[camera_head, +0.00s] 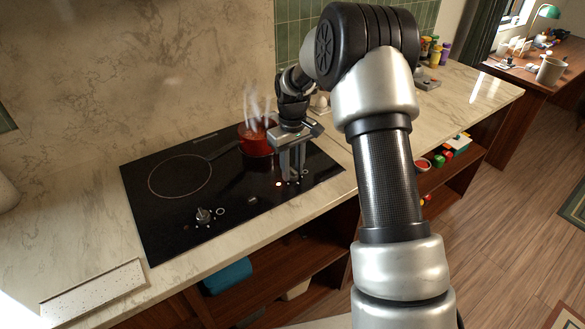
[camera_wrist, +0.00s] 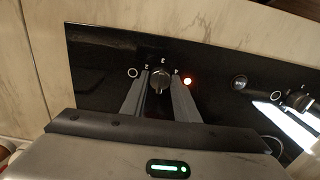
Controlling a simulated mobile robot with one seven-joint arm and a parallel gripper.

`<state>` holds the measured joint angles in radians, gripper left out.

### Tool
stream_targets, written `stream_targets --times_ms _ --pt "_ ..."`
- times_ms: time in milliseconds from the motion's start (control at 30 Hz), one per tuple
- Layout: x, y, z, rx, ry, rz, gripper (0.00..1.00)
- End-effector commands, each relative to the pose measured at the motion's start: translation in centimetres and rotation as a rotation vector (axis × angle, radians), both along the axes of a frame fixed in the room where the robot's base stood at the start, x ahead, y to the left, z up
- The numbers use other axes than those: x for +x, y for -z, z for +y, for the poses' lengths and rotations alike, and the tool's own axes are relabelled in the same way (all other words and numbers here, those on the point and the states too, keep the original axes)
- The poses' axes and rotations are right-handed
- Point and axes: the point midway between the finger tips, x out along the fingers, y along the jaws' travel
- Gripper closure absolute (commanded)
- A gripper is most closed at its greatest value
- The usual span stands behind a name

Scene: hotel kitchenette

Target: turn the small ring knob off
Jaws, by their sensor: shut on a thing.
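The small ring knob (camera_wrist: 159,79) sits on the black glass hob (camera_head: 160,215), by its front edge. Printed numbers and a ring mark stand around it. In the head view the fingers mostly hide the knob.
A red pot (camera_head: 255,142) with steam rising stands on the hob just behind my gripper. A second knob (camera_head: 204,215) is at the left front of the hob, near the empty large ring (camera_head: 180,176).

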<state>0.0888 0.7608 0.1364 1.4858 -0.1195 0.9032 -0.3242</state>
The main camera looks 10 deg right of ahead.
Motion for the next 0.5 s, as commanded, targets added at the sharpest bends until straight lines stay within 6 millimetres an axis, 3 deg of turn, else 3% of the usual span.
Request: stream_targets --times_ms 67,100,167,500 --pt "0.09 -0.12 0.00 0.000 -0.001 -0.002 0.95" --pt "0.08 -0.11 -0.01 0.000 -0.001 -0.002 0.66" --pt "0.08 -0.10 -0.01 0.000 0.000 -0.002 0.56" --pt "0.04 -0.21 -0.01 -0.001 0.001 -0.001 0.54"
